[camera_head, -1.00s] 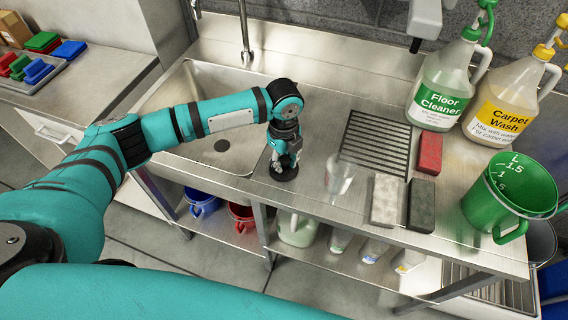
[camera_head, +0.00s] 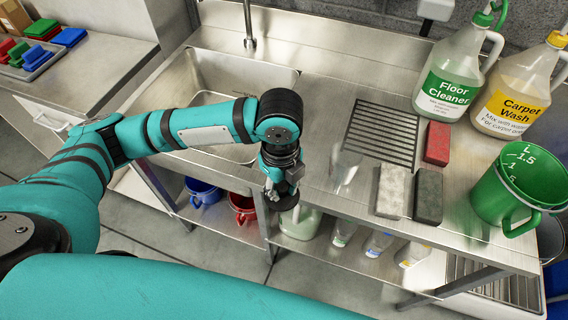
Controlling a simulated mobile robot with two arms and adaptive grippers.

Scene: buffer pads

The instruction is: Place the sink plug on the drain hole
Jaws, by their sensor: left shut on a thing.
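My left gripper (camera_head: 284,190) points down at the front edge of the counter, to the right of the sink (camera_head: 198,68). It is shut on the sink plug (camera_head: 289,203), a dark round piece of which only a small part shows below the fingers. The plug appears held up, clear of the counter top. The drain hole is hidden behind my left forearm, which crosses over the sink basin. My right gripper is not in view.
A clear glass (camera_head: 345,167) stands right of the gripper. A faucet (camera_head: 248,25) rises behind the sink.

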